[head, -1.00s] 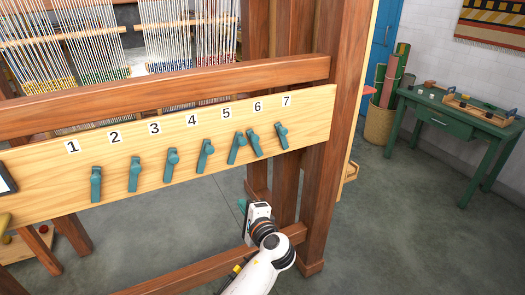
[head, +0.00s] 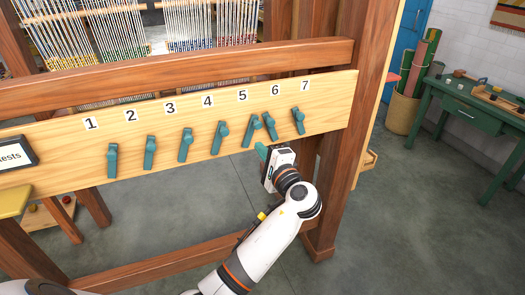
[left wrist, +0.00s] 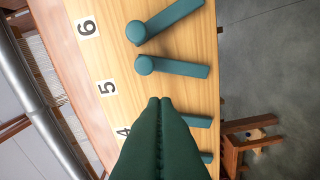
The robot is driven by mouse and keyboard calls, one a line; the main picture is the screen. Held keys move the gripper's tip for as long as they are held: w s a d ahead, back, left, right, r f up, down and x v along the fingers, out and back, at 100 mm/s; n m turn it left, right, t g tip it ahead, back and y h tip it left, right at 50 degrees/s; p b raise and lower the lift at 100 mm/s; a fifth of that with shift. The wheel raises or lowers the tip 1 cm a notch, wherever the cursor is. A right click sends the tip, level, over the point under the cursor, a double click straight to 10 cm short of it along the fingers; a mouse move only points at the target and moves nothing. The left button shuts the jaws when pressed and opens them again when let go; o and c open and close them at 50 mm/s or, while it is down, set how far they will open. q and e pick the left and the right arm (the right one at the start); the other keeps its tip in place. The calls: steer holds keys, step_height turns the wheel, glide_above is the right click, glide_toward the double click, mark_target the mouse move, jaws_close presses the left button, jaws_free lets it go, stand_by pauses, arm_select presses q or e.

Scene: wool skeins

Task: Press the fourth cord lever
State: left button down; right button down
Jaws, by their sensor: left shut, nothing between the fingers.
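The fourth cord lever (head: 218,138) is a teal lever below the number 4 on a pale wooden board (head: 60,160). It hangs nearly upright, leaning slightly. In the left wrist view the number 4 (left wrist: 124,132) is partly covered, and the fourth lever (left wrist: 201,122) shows only its end beside my fingers. My left gripper (head: 261,152) is shut and empty, just below the fifth and sixth levers, right of the fourth. Its green fingers also fill the lower middle of the left wrist view (left wrist: 159,102). Contact with the board cannot be told. My right gripper is out of view.
The fifth lever (head: 250,132) and sixth lever (head: 269,126) stand close together. The third lever (head: 185,146) is left of the fourth. A wooden beam (head: 180,75) runs above the board, and a thick post (head: 345,140) stands at right. A green table (head: 470,115) is farther off.

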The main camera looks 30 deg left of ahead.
mark_target(226, 132)
arm_select(q)
steer(key=a+p, duration=0.2)
steer(key=a, duration=0.6)
steer(key=shift+w+r+p, duration=0.4)
steer(key=shift+w+r, duration=0.05)
steer(key=shift+s, duration=0.1)
steer(key=shift+a+r+n, duration=0.1)
steer(key=shift+a+n, duration=0.05)
steer(key=shift+n, duration=0.25)
steer(key=shift+s+a+r, duration=0.15)
steer(key=shift+s, duration=0.05)
steer(key=shift+s+a+r+n+b, duration=0.15)
steer(key=shift+s+a+n+b, duration=0.2)
steer(key=shift+n, duration=0.3)
steer(key=shift+s+a+r+n+b, duration=0.15)
steer(key=shift+s+n+b, duration=0.1)
steer(key=shift+n+b, duration=0.3)
steer(key=shift+s+a+r+n+h+b, duration=0.25)
steer(key=shift+s+a+n+b, duration=0.4)
steer(key=shift+n, duration=0.65)
steer(key=shift+s+a+r+n+h+b, duration=0.1)
steer(key=shift+s+a+n+h+b, duration=0.2)
steer(key=shift+s+a+n, duration=0.6)
